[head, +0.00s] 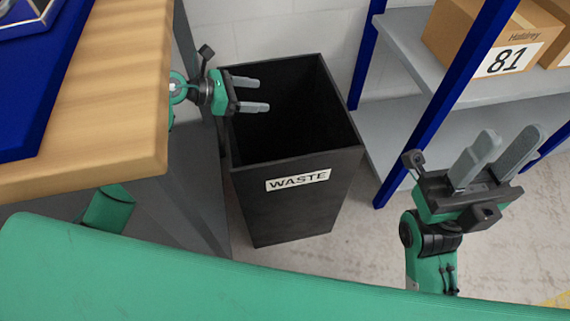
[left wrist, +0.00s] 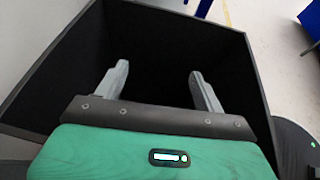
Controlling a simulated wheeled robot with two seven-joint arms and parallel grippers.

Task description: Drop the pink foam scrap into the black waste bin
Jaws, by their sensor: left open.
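The black waste bin (head: 300,205), labelled WASTE, stands upright on the floor in the head view. It also shows in the left wrist view (left wrist: 160,25), where its dark inside fills most of the picture. My left gripper (head: 262,95) reaches over the bin's left rim, with its fingers above the opening. In the left wrist view its two fingers (left wrist: 158,70) are apart with nothing between them. My right gripper (head: 512,134) is to the right of the bin, fingers apart and empty. I see no pink foam scrap in either view; the bin's inside is too dark to make anything out.
A wooden-topped table (head: 120,110) with a blue mat (head: 45,75) is at the left, close to my left arm. A shelf unit with blue posts (head: 425,110) and a cardboard box (head: 490,40) marked 81 stands at the right. Floor (head: 365,240) is clear between bin and right gripper.

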